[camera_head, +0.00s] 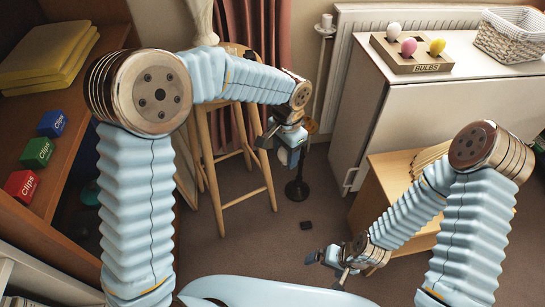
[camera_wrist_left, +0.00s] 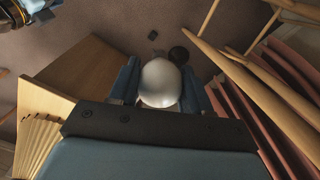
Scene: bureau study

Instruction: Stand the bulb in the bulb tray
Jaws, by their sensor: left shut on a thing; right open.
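My left gripper (camera_head: 284,145) hangs in front of the wooden stool, well away from the bulb tray. In the left wrist view it (camera_wrist_left: 160,90) is shut on a white rounded bulb (camera_wrist_left: 160,80), held between the two blue fingers. The bulb's lower part is hidden by the gripper. The wooden bulb tray (camera_head: 428,69), labelled BULBS, stands on the white cabinet top at upper right. It holds a white bulb (camera_head: 393,30), a pink bulb (camera_head: 409,46) and a yellow bulb (camera_head: 437,46). My right gripper (camera_head: 326,267) is open and low over the floor.
A white wicker basket (camera_head: 512,38) stands right of the tray. A wooden stool (camera_head: 240,197) and a dark stand (camera_head: 297,190) are near my left arm. A wooden desk (camera_head: 385,190) stands below the white cabinet (camera_head: 445,120). Shelves with clip boxes (camera_head: 37,153) are at left.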

